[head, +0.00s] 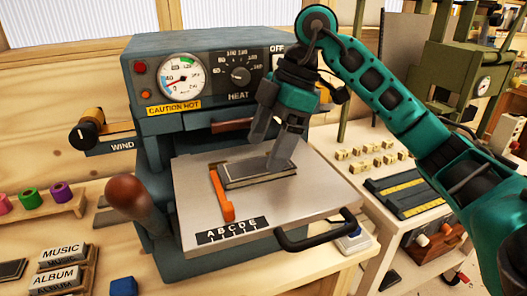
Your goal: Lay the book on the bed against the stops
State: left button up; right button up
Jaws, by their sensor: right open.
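A dark grey book (244,175) lies flat on the pale metal bed (330,200) of the foil press. An orange stop (223,198) stands along the book's left side, with a short arm at its back left corner; I cannot tell whether they touch. My right gripper (271,142) is open and points down over the book's right part, one finger reaching low near its surface. It hides part of the book's back right. My left gripper is not in view.
The grey-blue press body (152,140) with gauge and heat knob rises behind the bed. A brown-knobbed lever (128,197) stands at its left. A black handle (318,234) is at the bed's front. Type blocks (365,157) and a dark tray (408,196) lie on the right.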

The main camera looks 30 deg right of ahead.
jog(key=p+v, duration=0.1)
jog(key=v, duration=0.8)
jog(key=shift+r+p, duration=0.2)
jog(key=shift+p, duration=0.2)
jog(key=shift+s, duration=0.1)
